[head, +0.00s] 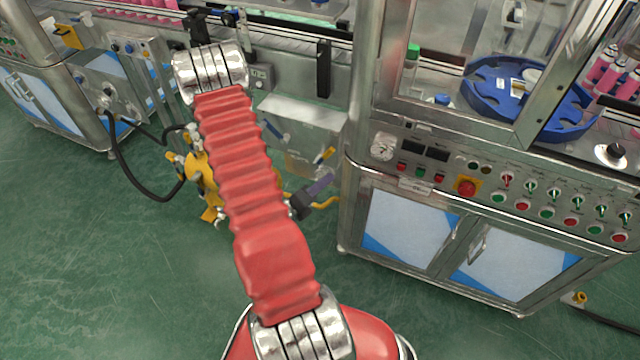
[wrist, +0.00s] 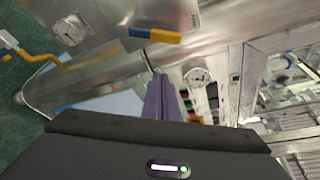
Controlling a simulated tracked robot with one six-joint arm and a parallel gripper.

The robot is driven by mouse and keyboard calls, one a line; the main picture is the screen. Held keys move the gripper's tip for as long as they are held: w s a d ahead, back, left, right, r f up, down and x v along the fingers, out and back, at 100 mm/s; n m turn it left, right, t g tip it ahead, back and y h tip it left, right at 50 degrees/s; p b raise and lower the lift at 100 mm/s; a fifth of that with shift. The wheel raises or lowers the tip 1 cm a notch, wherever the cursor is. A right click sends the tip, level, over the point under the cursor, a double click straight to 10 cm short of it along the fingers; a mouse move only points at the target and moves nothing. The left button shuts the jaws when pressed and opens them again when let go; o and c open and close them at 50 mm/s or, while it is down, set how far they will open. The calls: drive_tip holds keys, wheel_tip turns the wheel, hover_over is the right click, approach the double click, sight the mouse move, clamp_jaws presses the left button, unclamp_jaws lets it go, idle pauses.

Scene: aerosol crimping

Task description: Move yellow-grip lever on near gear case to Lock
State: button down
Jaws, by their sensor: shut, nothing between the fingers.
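The yellow-grip lever (head: 325,155) sits on the front of a grey metal case (head: 300,162) beside the large cabinet. In the wrist view its yellow grip (wrist: 165,37) with a blue part lies above my fingertips. My gripper (head: 325,180) has purple fingers, which are shut and empty just below the lever in the head view. The fingers also show in the wrist view (wrist: 160,80), pointing toward the lever, with a gap seeming to remain. My red arm hides part of the case's left side. I cannot read any Lock marking.
A blue-grip lever (head: 272,130) is up and left of the case. A yellow cable (head: 325,203) runs below my fingers. The large cabinet with a button panel (head: 467,187) stands close on the right. Green floor is open at the lower left.

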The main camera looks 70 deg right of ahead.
sight(325, 155)
drive_tip(key=d, duration=0.6)
drive_tip(key=shift+w+d+r, duration=0.25)
drive_tip(key=shift+w+r, duration=0.2)
idle(0.4)
